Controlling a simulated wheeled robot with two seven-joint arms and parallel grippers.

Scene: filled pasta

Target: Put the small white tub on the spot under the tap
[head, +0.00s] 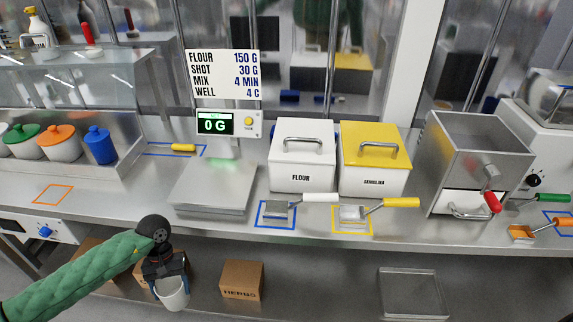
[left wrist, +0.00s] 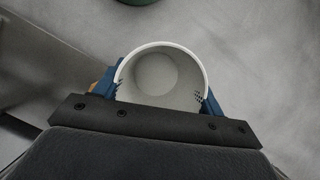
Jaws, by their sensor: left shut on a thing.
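My left gripper (head: 170,277) is shut on the small white tub (head: 174,297). It holds the tub upright in front of the counter, below the level of the counter top. In the left wrist view the tub (left wrist: 160,75) is open at the top and looks empty, with the blue fingers of the gripper (left wrist: 160,90) on its two sides. The spot under the tap cannot be made out clearly. My right gripper is not in view.

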